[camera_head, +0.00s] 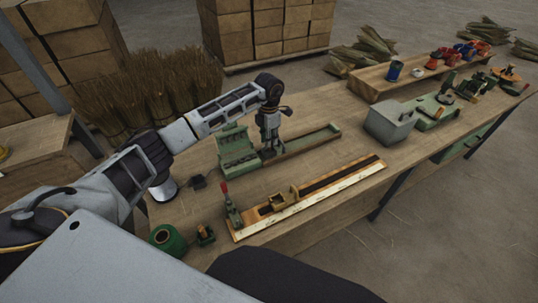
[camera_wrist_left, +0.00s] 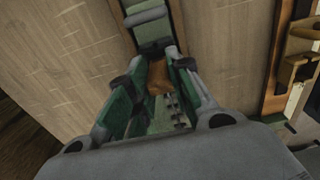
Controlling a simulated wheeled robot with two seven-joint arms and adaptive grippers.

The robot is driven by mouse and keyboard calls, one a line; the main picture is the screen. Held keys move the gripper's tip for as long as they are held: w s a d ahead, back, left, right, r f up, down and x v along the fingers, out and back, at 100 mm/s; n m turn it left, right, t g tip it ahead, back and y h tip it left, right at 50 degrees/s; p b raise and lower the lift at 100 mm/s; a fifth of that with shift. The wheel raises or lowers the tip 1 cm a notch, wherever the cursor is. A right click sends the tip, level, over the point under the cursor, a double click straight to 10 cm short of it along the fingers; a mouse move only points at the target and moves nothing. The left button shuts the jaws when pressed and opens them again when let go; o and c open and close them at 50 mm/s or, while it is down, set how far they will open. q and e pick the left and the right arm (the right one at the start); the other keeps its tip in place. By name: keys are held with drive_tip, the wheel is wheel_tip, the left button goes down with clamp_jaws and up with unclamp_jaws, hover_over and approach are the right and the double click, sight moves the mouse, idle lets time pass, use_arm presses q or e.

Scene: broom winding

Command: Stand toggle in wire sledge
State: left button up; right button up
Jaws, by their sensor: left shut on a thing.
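My left gripper (camera_head: 268,150) points down over the green bench fixture, at the base of its long rail (camera_head: 312,140). In the left wrist view its fingers (camera_wrist_left: 160,85) are closed on a small brown wooden piece, apparently the toggle (camera_wrist_left: 158,77). The green rail (camera_wrist_left: 150,28) and green metal of the fixture lie right below and around the piece. A green block (camera_head: 236,148) stands at the rail's left end; I take this fixture for the wire sledge. The toggle's lower end is hidden, so I cannot tell whether it touches the sledge.
In front lies a wooden slide jig (camera_head: 318,192) with a red-handled clamp (camera_head: 226,198). A green spool (camera_head: 167,240) sits near the bench's front left. A grey box (camera_head: 390,121) and green tools stand to the right. Bare bench (camera_head: 330,105) lies behind the rail.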

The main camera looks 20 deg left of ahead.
use_arm(q)
drive_tip(key=shift+f+b, duration=0.75)
drive_tip(key=shift+f, duration=0.45)
drive_tip(key=o, duration=0.9)
drive_tip(key=shift+r, duration=6)
drive_tip(key=shift+f, duration=0.1)
